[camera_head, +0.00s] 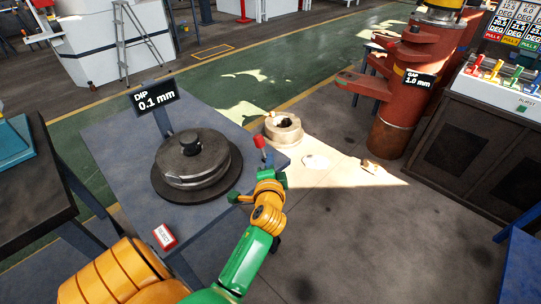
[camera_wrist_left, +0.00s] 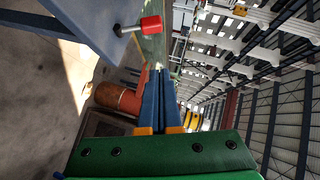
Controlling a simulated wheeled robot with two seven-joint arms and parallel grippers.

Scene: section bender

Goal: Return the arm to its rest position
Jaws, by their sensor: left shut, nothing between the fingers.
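My left arm comes in from the bottom left in the head view. Its gripper (camera_head: 270,178) is at the right edge of the blue-grey table, just below a lever with a red knob (camera_head: 260,142). In the left wrist view the two dark blue fingers (camera_wrist_left: 162,95) are shut together with nothing between them. The red knob also shows in that view (camera_wrist_left: 151,24), up and left of the fingers and apart from them. My right gripper is not in view.
The table (camera_head: 110,145) bears a round metal disc stack (camera_head: 190,165), a "DIP 0.1 mm" sign (camera_head: 154,96) and a red-and-white button (camera_head: 164,236). A red machine column (camera_head: 400,100) and a console (camera_head: 480,150) stand right.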

